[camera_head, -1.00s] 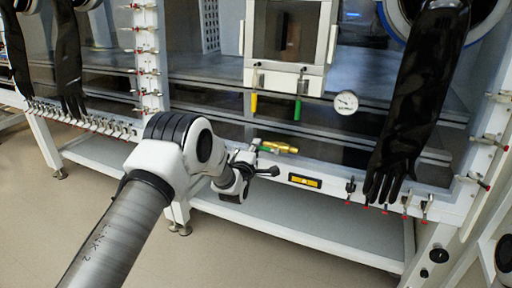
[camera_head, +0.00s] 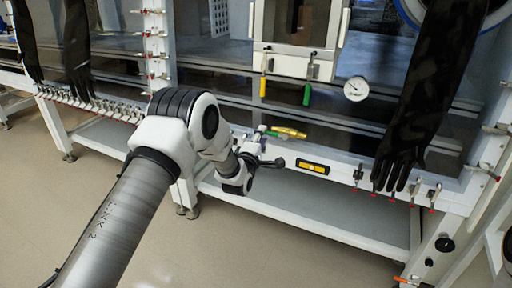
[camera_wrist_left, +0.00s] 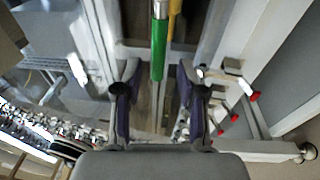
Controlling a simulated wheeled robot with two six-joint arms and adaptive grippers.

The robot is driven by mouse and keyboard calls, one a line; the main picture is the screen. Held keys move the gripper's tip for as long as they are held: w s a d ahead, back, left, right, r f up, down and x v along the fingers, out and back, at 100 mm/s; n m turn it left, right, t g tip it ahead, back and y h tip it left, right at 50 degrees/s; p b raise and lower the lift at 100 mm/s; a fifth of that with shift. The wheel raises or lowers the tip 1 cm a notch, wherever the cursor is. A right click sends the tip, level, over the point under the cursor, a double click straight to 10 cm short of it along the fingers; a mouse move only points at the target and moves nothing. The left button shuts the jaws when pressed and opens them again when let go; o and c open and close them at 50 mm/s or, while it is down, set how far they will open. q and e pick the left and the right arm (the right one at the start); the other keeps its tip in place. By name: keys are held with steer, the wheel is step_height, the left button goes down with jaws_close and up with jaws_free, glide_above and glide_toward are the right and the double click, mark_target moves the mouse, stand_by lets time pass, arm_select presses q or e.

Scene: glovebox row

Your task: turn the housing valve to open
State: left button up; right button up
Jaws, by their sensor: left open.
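A brass valve body (camera_head: 290,132) with a green part sits on the lower front of the glovebox housing in the head view. My left gripper (camera_head: 271,163) is just below and left of it, apart from it in that picture. In the left wrist view my left gripper (camera_wrist_left: 158,88) is open, with both dark fingers spread. A green handle (camera_wrist_left: 158,48) with a silver upper end reaches down toward the gap between them, and a yellow part shows behind it. I cannot tell whether the fingers touch it. My right gripper is not in view.
A green handle (camera_head: 307,95) and a yellow handle (camera_head: 263,86) hang under the airlock door. A round gauge (camera_head: 356,88) is beside them. A black glove (camera_head: 420,100) hangs at the right. Red-tipped clamps line the frame; a shelf (camera_head: 300,205) lies below.

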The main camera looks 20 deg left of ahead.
arm_select(q)
steer(key=s, duration=0.9)
steer(key=shift+d+f, duration=0.35)
steer(key=shift+d, duration=0.05)
steer(key=s+d+f+g, duration=0.2)
steer(key=s+f+g, duration=0.35)
steer(key=f, duration=0.85)
steer(key=s+d+f+m+g+h, duration=0.1)
steer(key=s+f+m+g, duration=0.2)
steer(key=s+f, duration=0.35)
steer(key=s+d+f+m+g, duration=0.1)
steer(key=s+f+m+g, duration=0.2)
steer(key=s, duration=0.7)
steer(key=s+f+m+g+h, duration=0.1)
steer(key=s+f+m+g, duration=0.15)
steer(key=s+f, duration=0.45)
steer(key=s+m+g, duration=0.5)
steer(key=s+m, duration=0.5)
steer(key=s, duration=0.5)
step_height(320, 180, up, 24)
steer(key=p, duration=2.3)
steer(key=shift+w+d, duration=0.3)
steer(key=shift+d, duration=0.1)
